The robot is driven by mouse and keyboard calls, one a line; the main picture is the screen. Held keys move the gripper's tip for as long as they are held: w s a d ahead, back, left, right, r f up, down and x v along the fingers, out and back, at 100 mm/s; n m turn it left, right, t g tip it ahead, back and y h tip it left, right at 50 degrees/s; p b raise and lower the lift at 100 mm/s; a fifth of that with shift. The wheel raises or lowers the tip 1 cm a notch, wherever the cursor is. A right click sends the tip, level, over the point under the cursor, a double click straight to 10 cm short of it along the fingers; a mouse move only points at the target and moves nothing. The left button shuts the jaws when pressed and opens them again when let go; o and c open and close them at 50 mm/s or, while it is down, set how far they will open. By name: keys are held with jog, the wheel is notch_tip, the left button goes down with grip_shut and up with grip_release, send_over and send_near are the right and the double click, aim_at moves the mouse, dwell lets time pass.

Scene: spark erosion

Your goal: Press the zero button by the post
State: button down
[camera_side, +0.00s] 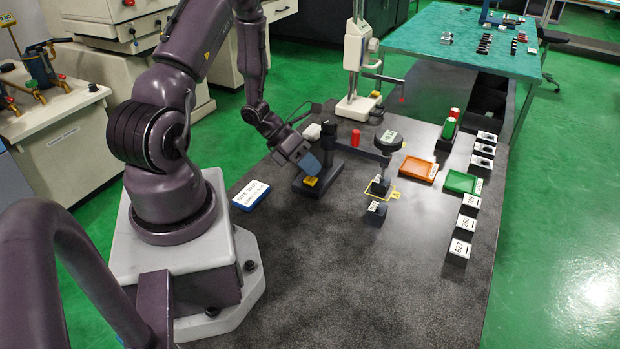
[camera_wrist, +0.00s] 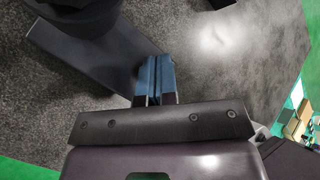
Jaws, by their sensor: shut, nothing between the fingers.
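The yellow zero button (camera_side: 310,182) sits on the dark base (camera_side: 325,184) of the gauge stand, in front of its post (camera_side: 327,148). My gripper (camera_side: 312,168), with blue fingers, is shut and empty. Its tips are just above or at the button in the side view; whether they touch it I cannot tell. In the wrist view my shut fingers (camera_wrist: 153,66) point over the edge of the dark base (camera_wrist: 105,60). The button does not show there and seems hidden by the fingers.
Orange (camera_side: 418,169) and green (camera_side: 462,182) trays and several labelled blocks lie to the right. A blue-edged label plate (camera_side: 250,195) lies left. The front table is clear.

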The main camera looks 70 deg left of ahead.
jog(key=shift+f, duration=0.1)
jog(key=shift+f, duration=0.35)
dwell(0.5)
jog(key=shift+r, duration=0.45)
jog(key=shift+r, duration=3.05)
